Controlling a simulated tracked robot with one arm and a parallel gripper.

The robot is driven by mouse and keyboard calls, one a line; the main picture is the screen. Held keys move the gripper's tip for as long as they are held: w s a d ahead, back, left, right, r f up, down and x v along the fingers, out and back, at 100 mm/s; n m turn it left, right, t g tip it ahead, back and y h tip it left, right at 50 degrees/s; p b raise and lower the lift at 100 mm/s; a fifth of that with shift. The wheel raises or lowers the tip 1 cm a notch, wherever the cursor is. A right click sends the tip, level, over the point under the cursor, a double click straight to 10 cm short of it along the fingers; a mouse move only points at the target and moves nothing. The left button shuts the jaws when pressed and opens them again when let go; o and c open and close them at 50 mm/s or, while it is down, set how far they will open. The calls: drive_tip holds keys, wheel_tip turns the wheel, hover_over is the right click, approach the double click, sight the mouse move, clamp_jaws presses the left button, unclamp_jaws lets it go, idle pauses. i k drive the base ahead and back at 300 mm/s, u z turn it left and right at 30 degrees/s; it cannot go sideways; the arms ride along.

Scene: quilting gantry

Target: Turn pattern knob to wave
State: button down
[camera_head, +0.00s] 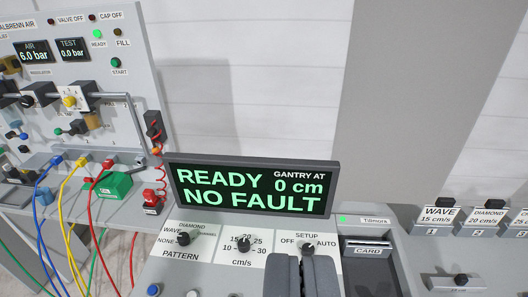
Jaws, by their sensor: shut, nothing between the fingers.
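The pattern knob (183,239) is a small black knob on the white panel below the display. Its plate is marked NONE, WAVE and DIAMOND from the left side round to the top. Its pointer is too small to read surely. My gripper (298,260) is shut and empty at the bottom of the view. It appears well to the right of the pattern knob, just below the setup knob, and apart from the pattern knob in the picture.
A speed knob (243,243) and a SETUP OFF/AUTO knob (308,247) sit to the right. The display (250,190) reads READY, GANTRY AT 0 cm, NO FAULT. A card slot (367,249) is further right. An air panel (100,75) with hoses stands left.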

sight(183, 239)
drive_tip(key=z, duration=0.3)
drive_tip(key=k, duration=1)
drive_tip(key=u, duration=0.25)
drive_tip(key=i, duration=1)
drive_tip(key=k, duration=0.65)
